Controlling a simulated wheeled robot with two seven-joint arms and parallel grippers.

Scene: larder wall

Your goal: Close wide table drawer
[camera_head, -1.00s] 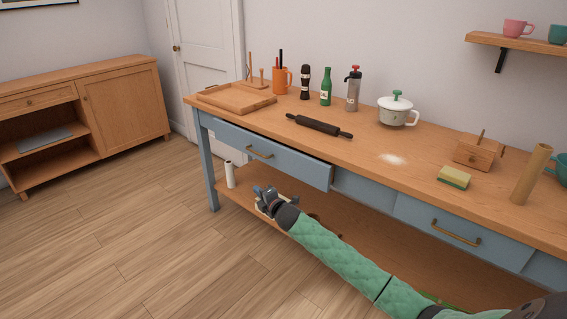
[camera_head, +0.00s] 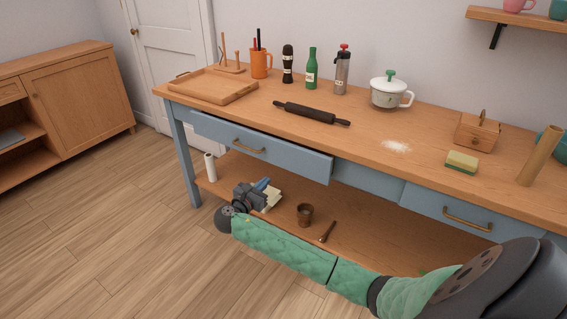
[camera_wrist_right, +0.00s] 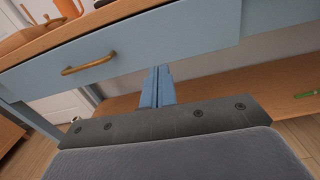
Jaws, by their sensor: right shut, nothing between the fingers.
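The wide blue table drawer (camera_head: 285,158) at the table's left is pulled out a little; its right end stands proud of the frame. Its front and brass handle also show in the wrist view (camera_wrist_right: 190,35). My right gripper (camera_head: 268,184) is shut and empty, in front of and below the drawer front. In the wrist view its blue fingers (camera_wrist_right: 158,80) are together, with tips near the drawer's lower edge, right of the handle; I cannot tell whether they touch. My left gripper is not in view.
The second drawer (camera_head: 430,207), at the right, looks flush. The lower shelf (camera_head: 345,240) holds a brown cup (camera_head: 305,215), a wooden utensil (camera_head: 327,232) and a white roll (camera_head: 210,167). A rolling pin (camera_head: 310,113) and other kitchenware stand on the tabletop. Floor at the left is clear.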

